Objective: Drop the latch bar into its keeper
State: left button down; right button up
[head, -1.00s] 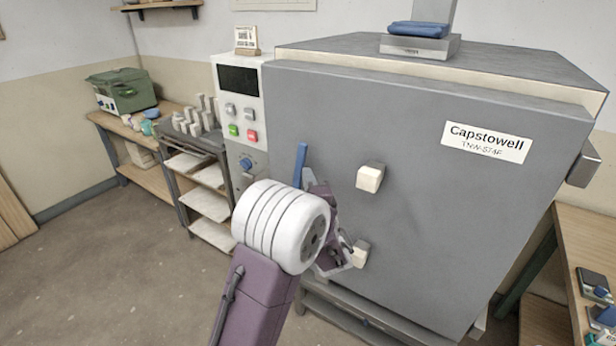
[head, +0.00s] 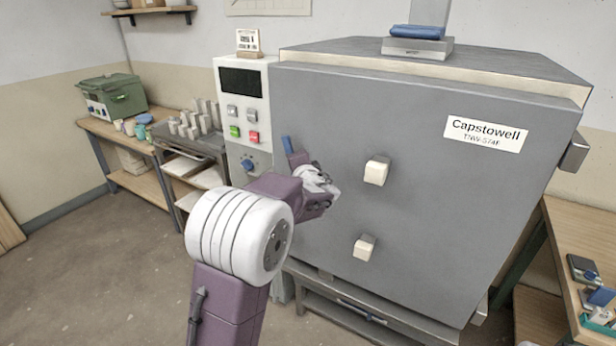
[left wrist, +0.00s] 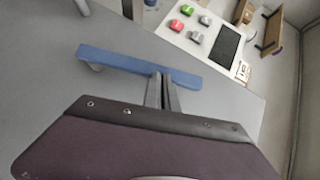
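The blue latch bar (head: 287,146) is at the left part of the grey kiln door in the head view, its top leaning left and its lower part hidden behind my left arm. In the left wrist view the bar (left wrist: 125,61) lies long and slanted across the door, with a pale piece under one end. My left gripper (left wrist: 161,76) has its fingers close together, tips at the bar's edge near its middle. I cannot tell whether they touch it. The gripper (head: 326,191) is partly hidden in the head view. I cannot make out the keeper. My right gripper is out of view.
Two cream blocks (head: 376,171) (head: 364,248) stick out from the door right of my gripper. The control panel (head: 242,110) with coloured buttons stands left of the door. A shelf rack (head: 193,172) is farther left, and a wooden table (head: 563,235) is at right.

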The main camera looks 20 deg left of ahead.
pick_arm(q)
jog(key=w+a+f+n+g+h+p, duration=0.1)
jog(key=a+f+n+h+p, duration=0.3)
jog(key=p, duration=1.7)
jog(key=a+f+g+h, duration=0.1)
jog(key=a+f+h, duration=0.2)
jog(key=a, duration=0.4)
jog(key=shift+w+f+n+g, duration=0.3)
jog(key=shift+f+n, duration=0.1)
jog(key=shift+f, duration=0.3)
jog(key=shift+s+f, duration=0.15)
